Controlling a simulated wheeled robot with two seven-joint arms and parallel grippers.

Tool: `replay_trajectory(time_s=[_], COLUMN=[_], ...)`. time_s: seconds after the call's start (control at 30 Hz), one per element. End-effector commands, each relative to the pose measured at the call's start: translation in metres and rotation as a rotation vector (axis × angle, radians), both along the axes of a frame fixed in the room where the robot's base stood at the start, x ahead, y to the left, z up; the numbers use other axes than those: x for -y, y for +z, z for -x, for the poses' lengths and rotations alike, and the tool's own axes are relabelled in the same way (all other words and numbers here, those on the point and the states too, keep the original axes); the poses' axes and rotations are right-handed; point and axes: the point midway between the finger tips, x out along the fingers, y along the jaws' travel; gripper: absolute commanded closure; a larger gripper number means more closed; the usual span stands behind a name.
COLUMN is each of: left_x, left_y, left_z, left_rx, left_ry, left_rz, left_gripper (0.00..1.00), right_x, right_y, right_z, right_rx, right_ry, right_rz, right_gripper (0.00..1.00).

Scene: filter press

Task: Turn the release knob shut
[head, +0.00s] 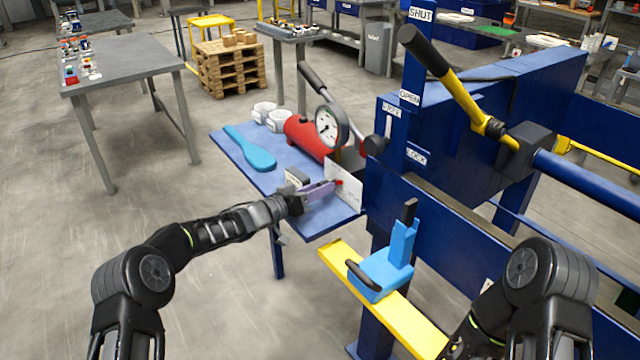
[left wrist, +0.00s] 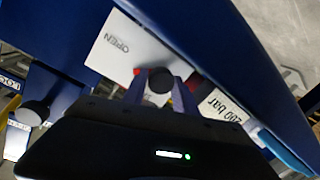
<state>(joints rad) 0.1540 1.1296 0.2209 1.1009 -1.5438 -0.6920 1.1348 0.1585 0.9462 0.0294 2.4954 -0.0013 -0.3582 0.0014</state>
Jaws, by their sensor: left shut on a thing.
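The release knob (left wrist: 160,80) is a dark round knob in front of a white plate (left wrist: 112,50) marked OPEN. A small red mark shows beside the knob in the left wrist view. My left gripper (head: 330,186), with purple fingers, reaches the white plate (head: 345,190) beside the red pump. In the left wrist view the fingers of my left gripper (left wrist: 161,88) are on either side of the knob and shut on it. In the head view the fingers hide the knob. My right gripper is out of view; only the right arm shows at lower right.
A red cylinder (head: 305,138) with a dial gauge (head: 331,125) and a grey lever (head: 318,85) stands behind the gripper on the blue table (head: 240,158). A blue paddle (head: 250,148) lies there. The blue press frame (head: 440,140) rises to the right.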

Motion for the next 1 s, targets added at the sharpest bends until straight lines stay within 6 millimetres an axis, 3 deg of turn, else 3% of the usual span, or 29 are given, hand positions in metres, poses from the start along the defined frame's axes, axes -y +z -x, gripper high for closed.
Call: replay_trajectory(time_s=[0.5,0.53,0.6,1.0], left_x=[-0.0013,-0.0013,-0.0011,-0.0051], left_y=[0.0008,0.0008,0.0007,0.001], left_z=[-0.0009,-0.0009,-0.0009,0.0024], left_rx=[-0.031,-0.031,-0.031,-0.03], left_ry=[0.003,0.003,0.003,0.002], left_rz=[0.024,0.024,0.024,0.023], left_gripper=[1.0,0.65,0.6,0.58], right_x=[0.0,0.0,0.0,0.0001], right_y=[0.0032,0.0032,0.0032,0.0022], right_z=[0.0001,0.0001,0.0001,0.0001], right_rx=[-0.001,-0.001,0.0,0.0], right_ry=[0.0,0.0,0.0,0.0], right_rz=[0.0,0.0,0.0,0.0], right_gripper=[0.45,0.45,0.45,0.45])
